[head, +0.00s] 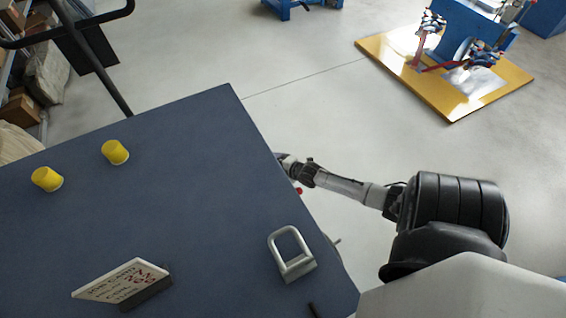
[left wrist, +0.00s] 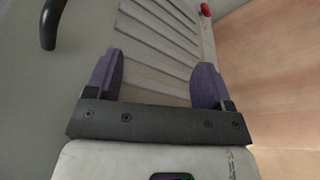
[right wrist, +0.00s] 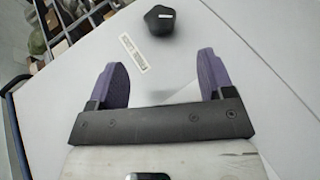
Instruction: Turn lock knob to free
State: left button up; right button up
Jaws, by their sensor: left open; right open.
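A black lobed knob (right wrist: 160,20) sits on a pale flat panel (right wrist: 215,125) at the top of the right wrist view. A white label strip (right wrist: 133,52) with dark print lies to its left. My right gripper (right wrist: 158,60) is open, its purple fingers apart and empty. The knob is ahead of the fingertips, apart from them. How the knob is turned cannot be told. My left gripper (left wrist: 158,60) is open and empty in the left wrist view, in front of a grey slatted panel (left wrist: 160,30). In the head view one arm reaches to the table edge; its fingers are not clear.
The left wrist view shows a black handle (left wrist: 48,25) and a red button (left wrist: 205,9). In the head view a dark blue table (head: 190,190) bears yellow cups (head: 115,152), a sign (head: 120,282) and a metal U-shaped piece (head: 291,252). A yellow platform (head: 395,65) stands beyond open floor.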

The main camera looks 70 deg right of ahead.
jog(key=shift+p+v, duration=0.45)
jog(key=shift+v, duration=1.1)
